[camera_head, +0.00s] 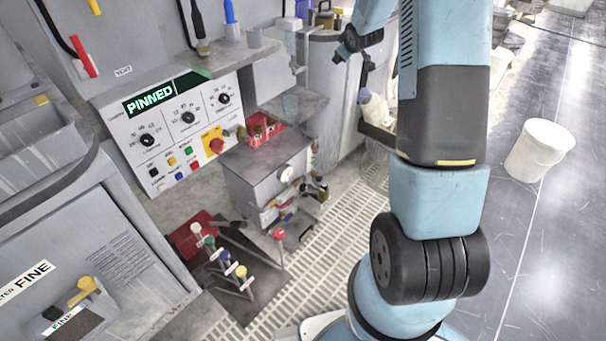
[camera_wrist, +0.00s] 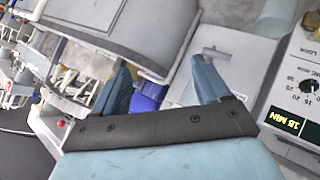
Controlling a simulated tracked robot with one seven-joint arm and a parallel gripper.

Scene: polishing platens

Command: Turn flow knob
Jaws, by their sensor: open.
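A white control panel (camera_head: 180,125) stands at the upper left in the head view. It carries three black dial knobs, a left one (camera_head: 147,140), a middle one (camera_head: 187,117) and a right one (camera_head: 224,98). Their labels are too small to read, so I cannot tell whether one is the flow knob. In the wrist view, my gripper (camera_wrist: 163,68) has its two blue fingers spread wide with nothing held between them.
Under the "PINNED" display (camera_head: 151,98) are small coloured buttons and a red stop button (camera_head: 215,145) on yellow. A grey box (camera_head: 268,165) stands in front. A white bucket (camera_head: 538,150) stands on open floor at right.

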